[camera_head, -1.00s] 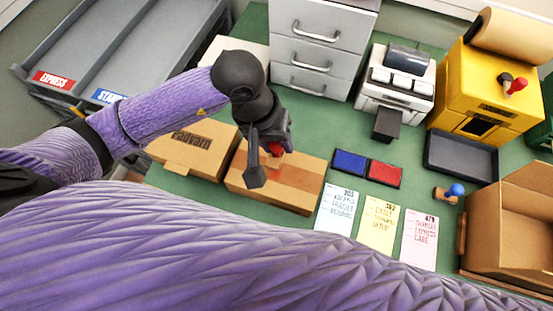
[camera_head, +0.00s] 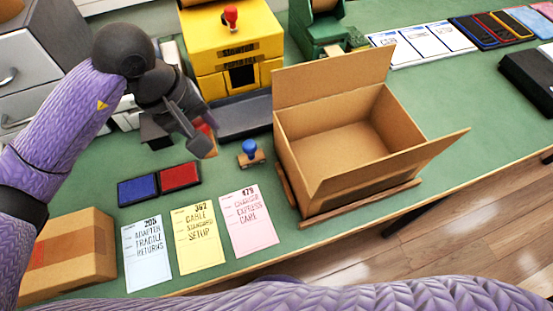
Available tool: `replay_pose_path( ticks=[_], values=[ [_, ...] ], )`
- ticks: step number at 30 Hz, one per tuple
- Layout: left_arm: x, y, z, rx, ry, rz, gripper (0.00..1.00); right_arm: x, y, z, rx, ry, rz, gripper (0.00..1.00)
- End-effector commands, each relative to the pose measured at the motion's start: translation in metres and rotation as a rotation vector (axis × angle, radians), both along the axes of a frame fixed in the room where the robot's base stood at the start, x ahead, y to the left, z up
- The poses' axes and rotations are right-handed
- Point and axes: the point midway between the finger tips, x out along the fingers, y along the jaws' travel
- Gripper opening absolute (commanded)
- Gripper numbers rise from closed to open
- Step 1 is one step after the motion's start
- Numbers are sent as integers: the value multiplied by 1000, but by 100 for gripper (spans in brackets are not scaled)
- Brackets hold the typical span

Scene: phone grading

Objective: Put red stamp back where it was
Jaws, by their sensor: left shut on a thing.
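My left gripper (camera_head: 203,138) is shut on the red stamp (camera_head: 205,125), which is mostly hidden behind the fingers. It holds the stamp above the table, between the ink pads and the dark tray. The red ink pad (camera_head: 180,177) and the blue ink pad (camera_head: 138,190) lie side by side below and left of the gripper. The blue stamp (camera_head: 250,152) stands on the table to the right of the gripper, on a small brown holder. My right gripper is not in view.
An open cardboard box (camera_head: 345,140) stands right of the blue stamp. Three paper cards, white (camera_head: 147,255), yellow (camera_head: 199,238) and pink (camera_head: 248,220), lie in front. A yellow machine (camera_head: 228,50) stands behind the dark tray (camera_head: 243,116). A closed carton (camera_head: 75,255) is at left.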

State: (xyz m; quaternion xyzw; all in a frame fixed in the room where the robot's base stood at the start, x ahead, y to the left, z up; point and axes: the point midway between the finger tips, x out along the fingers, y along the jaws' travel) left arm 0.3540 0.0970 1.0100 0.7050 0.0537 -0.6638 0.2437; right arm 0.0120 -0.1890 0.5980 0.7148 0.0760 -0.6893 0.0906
Motion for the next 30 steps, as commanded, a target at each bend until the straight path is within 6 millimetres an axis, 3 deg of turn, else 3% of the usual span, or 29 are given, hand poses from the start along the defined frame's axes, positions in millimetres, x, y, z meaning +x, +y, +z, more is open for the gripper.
replay_pose_path(
  ticks=[16, 27, 28, 30],
  values=[
    [1, 1, -97, -1, 5, 12, 3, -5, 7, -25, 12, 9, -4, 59],
    [2, 2, -104, -1, -1, 9, 3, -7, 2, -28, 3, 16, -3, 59],
    [2, 2, -103, -1, -1, 9, 45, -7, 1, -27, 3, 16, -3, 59],
    [2, 2, -102, -1, -1, 10, 59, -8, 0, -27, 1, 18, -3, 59]
  ],
)
